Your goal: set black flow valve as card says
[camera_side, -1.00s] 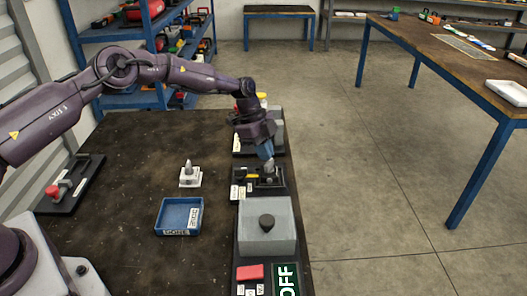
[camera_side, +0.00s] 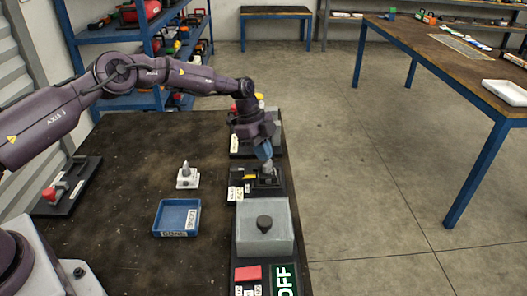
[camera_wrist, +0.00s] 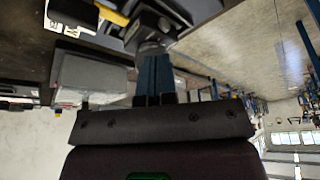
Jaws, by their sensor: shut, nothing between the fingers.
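In the side view, my gripper (camera_side: 265,158) points down with its blue fingers shut and empty. Its tips are at the top of a grey, round-topped part on a small black fitting (camera_side: 268,183), which has a yellow piece (camera_side: 249,177) at its left. The wrist view shows the shut blue fingers (camera_wrist: 155,75) against or just over the grey part (camera_wrist: 152,48), with the yellow piece (camera_wrist: 112,15) beyond it; contact is unclear. I cannot tell for sure that this fitting is the flow valve. White labels (camera_side: 236,193) lie by it; their text is too small to read.
A grey box with a black knob (camera_side: 264,223) stands nearer the camera on the same black strip, above a red block (camera_side: 248,273) and a green OFF sign (camera_side: 286,280). A blue tray (camera_side: 177,219) and a white-based fitting (camera_side: 187,177) stand left. The table's middle left is bare.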

